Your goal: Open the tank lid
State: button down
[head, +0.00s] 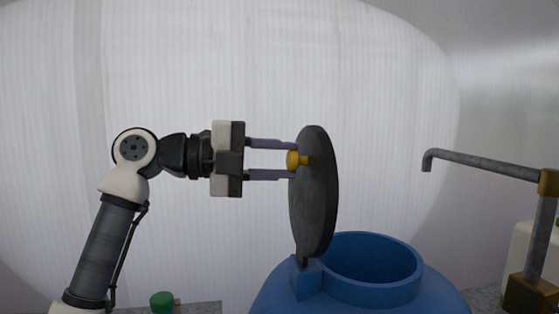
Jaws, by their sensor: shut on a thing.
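The blue tank (400,294) stands at the lower middle of the head view, its round mouth uncovered. The dark grey tank lid (320,195) stands nearly upright on its hinge at the left of the tank's rim. A yellow knob (293,160) sticks out from the lid's left face. My gripper (293,160) reaches in from the left, with its two fingers level, one above and one below the knob. It is shut on the knob. The far side of the lid is hidden.
A grey metal pipe (485,165) with a downturned spout stands right of the tank on a brass-coloured base (528,294). A pale container (522,250) is behind it. A green cap (162,301) shows at the bottom left. The space above the tank's mouth is clear.

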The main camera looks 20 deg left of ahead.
jog(key=c, duration=1.1)
grip_release()
jog(key=shift+o, duration=0.2)
jog(key=b+v, duration=0.1)
jog(key=v, duration=1.2)
jog(key=shift+s+a+b, duration=0.15)
jog(key=shift+a+b, duration=0.15)
jog(key=shift+a, duration=0.05)
